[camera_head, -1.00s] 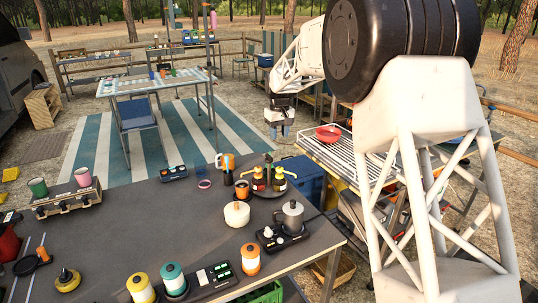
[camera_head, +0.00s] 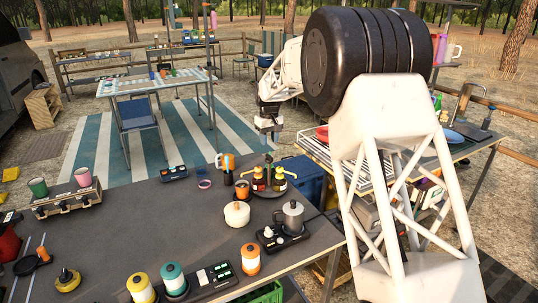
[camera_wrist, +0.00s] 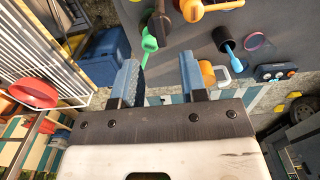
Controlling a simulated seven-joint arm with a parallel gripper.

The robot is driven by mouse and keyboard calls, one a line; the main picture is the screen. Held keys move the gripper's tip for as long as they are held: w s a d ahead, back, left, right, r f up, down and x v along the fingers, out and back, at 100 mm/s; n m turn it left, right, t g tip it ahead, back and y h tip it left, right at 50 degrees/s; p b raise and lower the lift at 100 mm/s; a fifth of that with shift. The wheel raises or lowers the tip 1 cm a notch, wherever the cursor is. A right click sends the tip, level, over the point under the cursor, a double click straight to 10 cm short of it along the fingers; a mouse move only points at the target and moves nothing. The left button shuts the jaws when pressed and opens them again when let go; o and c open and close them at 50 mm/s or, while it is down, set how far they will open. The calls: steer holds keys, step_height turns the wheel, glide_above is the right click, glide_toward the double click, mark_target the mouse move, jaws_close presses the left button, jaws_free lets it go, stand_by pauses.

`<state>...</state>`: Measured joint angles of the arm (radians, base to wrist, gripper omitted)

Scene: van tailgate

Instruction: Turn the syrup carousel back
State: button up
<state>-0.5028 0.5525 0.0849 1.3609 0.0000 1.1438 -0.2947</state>
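The syrup carousel (camera_head: 266,192) is a dark round stand near the far right edge of the grey table. A green pump top (camera_wrist: 149,42) shows just above the gap between the fingers. The rest of the carousel is mostly cut off at the top edge there.
A red bowl (camera_wrist: 34,90) is at left in the wrist view.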

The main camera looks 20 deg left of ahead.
mark_target(269, 155)
steer(key=shift+f, duration=3.4)
jaws_close()
